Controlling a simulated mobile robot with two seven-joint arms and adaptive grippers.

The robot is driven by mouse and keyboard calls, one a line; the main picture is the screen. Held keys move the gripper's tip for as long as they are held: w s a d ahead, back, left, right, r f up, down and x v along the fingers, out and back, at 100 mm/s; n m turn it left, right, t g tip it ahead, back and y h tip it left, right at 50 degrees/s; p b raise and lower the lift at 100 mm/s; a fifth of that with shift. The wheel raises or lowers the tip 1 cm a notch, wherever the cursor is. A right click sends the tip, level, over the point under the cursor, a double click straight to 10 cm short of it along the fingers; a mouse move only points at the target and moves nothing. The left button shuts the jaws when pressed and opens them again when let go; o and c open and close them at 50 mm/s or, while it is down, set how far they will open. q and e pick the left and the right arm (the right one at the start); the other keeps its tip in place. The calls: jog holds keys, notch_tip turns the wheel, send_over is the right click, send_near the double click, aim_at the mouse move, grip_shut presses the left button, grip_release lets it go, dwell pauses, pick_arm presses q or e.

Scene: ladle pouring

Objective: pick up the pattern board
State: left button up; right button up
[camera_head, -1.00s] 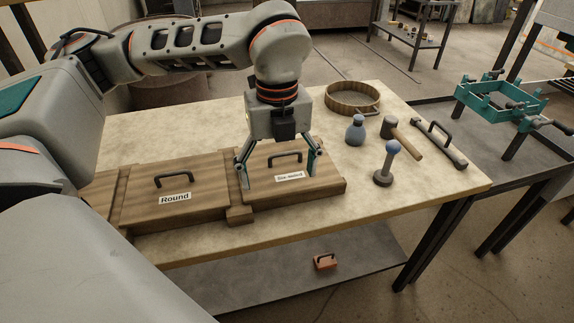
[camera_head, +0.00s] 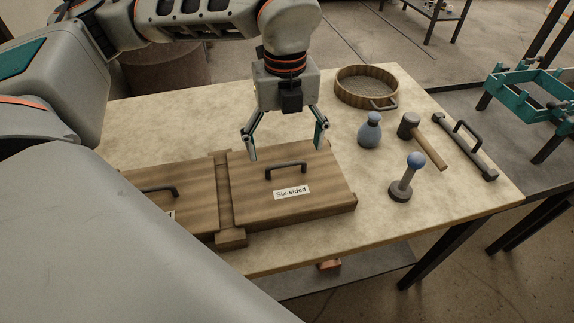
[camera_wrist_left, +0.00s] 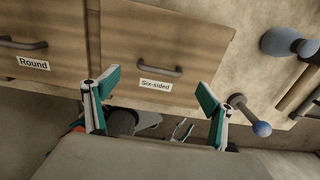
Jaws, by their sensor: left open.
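The pattern board labelled "Six-sided" (camera_head: 320,205) lies flat on the table, a wooden panel with a dark bar handle on top. A second board, labelled "Round" in the left wrist view (camera_wrist_left: 62,66), lies to its left; its label is mostly hidden behind my body in the head view. My left gripper (camera_head: 286,150) is open and empty, its fingers pointing down above the six-sided board's handle (camera_head: 286,167). In the left wrist view its fingertips (camera_wrist_left: 158,88) spread to either side of the six-sided label. My right gripper is not in view.
A round sieve (camera_head: 366,86) sits at the back. The table's (camera_head: 180,120) back left is bare.

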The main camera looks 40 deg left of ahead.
aim_at(286, 165)
pick_arm(q)
notch_tip(286, 165, down, 6)
jog(key=shift+f+b, duration=0.2)
jog(key=shift+b, duration=0.15)
jog(key=c, duration=1.1)
